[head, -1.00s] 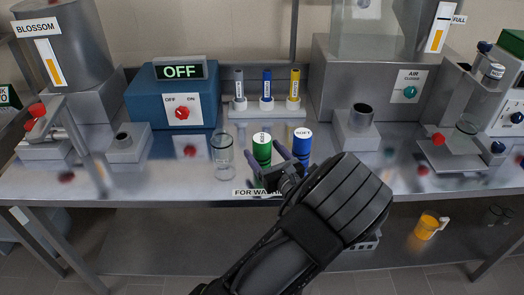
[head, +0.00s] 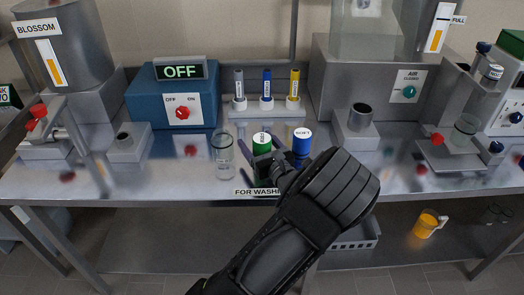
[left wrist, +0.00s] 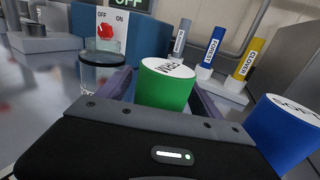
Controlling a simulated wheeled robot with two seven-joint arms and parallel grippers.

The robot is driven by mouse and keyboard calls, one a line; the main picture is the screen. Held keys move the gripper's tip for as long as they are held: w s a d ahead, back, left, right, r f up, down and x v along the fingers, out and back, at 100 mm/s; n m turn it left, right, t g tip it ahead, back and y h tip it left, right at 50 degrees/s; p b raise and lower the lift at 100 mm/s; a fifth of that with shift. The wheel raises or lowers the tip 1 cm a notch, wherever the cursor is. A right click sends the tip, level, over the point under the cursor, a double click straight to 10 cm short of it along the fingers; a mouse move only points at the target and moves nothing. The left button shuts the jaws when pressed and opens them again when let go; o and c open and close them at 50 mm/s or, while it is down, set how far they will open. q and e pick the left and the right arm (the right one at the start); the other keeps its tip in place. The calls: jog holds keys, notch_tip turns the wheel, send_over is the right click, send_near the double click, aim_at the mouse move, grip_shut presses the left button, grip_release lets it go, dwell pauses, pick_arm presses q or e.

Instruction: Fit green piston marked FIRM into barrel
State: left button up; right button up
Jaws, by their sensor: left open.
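The green piston (head: 262,142) stands upright near the front edge of the steel bench; its white top reads FIRM, upside down, in the left wrist view (left wrist: 166,88). My left gripper (head: 263,161) is open, its purple fingers on either side of the green piston, whose lower part is hidden. I cannot tell whether the fingers touch it. A blue piston marked SOFT (head: 301,143) stands just right of it, outside the fingers. A clear open cylinder (head: 222,158), which may be the barrel, stands upright to the left; it also shows in the left wrist view (left wrist: 101,72). My right gripper is not in view.
A rack (head: 267,114) with grey, blue and yellow labelled tubes stands behind. A blue box (head: 150,105) with an OFF display is back left. A grey block with a metal cup (head: 361,116) is right. A glass vessel (head: 467,129) on a stand is farther right.

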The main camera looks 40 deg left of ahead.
pick_arm(q)
jog(key=shift+c, duration=0.3)
grip_shut()
dwell(0.6)
jog(key=shift+r, duration=0.1)
notch_tip(320, 180, up, 10)
dwell(0.4)
dwell(0.5)
